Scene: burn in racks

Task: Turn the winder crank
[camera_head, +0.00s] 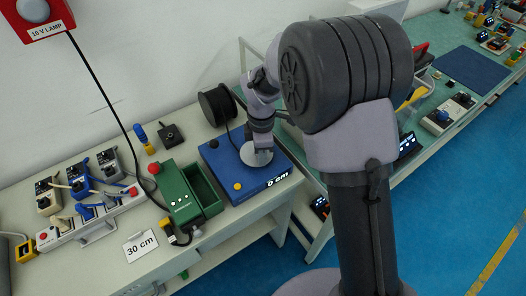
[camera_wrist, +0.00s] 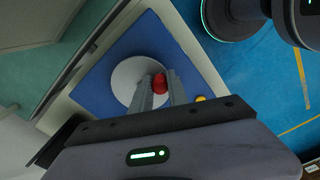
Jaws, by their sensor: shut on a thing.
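The winder is a blue box (camera_head: 222,166) on the bench, with a display reading "0 cm" on its front edge and a yellow button (camera_head: 238,186). Its crank is a pale round disc (camera_head: 257,158) on top, which also shows in the wrist view (camera_wrist: 122,82), with a red knob (camera_wrist: 160,83) near its rim. My gripper (camera_head: 258,144) is over the disc, pointing down. In the wrist view its two fingers (camera_wrist: 160,88) are shut on the red knob. The knob is hidden by my gripper in the head view.
A black spool (camera_head: 217,104) stands behind the winder. A green box (camera_head: 180,200) with an open tray is to its left, then a "30 cm" card (camera_head: 140,246) and a power strip with plugs (camera_head: 85,215). My arm covers the bench to the right.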

